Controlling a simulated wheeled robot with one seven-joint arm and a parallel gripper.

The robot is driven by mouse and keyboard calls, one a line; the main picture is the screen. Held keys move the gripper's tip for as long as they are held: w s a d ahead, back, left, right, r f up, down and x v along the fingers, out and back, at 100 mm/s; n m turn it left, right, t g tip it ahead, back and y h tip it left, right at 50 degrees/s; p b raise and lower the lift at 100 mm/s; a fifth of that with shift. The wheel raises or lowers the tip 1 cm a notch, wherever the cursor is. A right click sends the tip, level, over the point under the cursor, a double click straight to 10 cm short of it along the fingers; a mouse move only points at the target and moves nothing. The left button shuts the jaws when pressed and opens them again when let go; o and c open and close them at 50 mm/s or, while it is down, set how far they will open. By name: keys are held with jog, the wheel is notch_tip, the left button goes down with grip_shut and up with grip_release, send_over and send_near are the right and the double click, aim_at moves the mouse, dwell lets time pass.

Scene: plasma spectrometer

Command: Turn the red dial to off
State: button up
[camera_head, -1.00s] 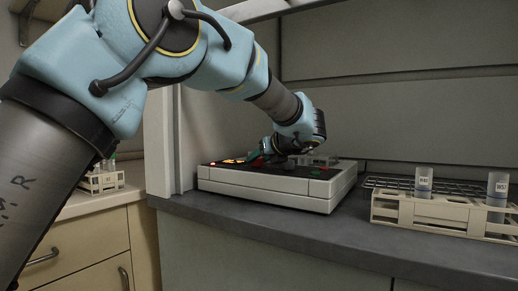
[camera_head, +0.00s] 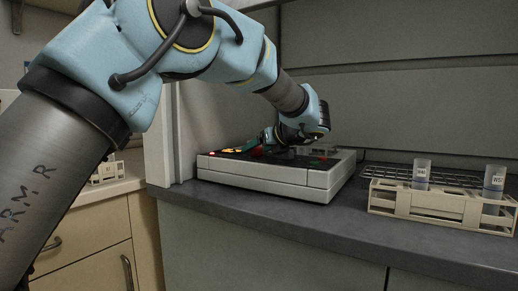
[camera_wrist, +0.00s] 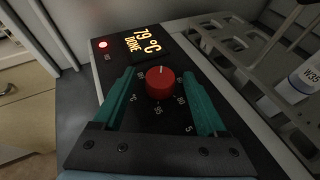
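The red dial (camera_wrist: 160,82) is on the dark top panel of a white device (camera_head: 270,174) on the counter. Numbers and a °C mark ring the dial, and a pale mark shows at its top edge in the wrist view. In the head view the dial (camera_head: 257,151) is a small red spot by my gripper (camera_head: 268,138). In the wrist view my gripper (camera_wrist: 159,74) is open, with one teal finger on each side of the dial. Gaps show between dial and fingers. The fingers' height above the panel is hard to tell.
A lit display (camera_wrist: 143,42) reads 79 °C DONE, with a glowing red light (camera_wrist: 103,44) beside it. A tube rack (camera_head: 430,204) with labelled tubes stands to the right of the device. A white post (camera_head: 160,140) stands at its left. Counter in front is clear.

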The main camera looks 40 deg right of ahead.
jog(key=shift+s, duration=0.1)
jog(key=v, duration=1)
jog(key=shift+s+r, duration=0.2)
jog(key=shift+s, duration=0.1)
jog(key=shift+a, duration=0.1)
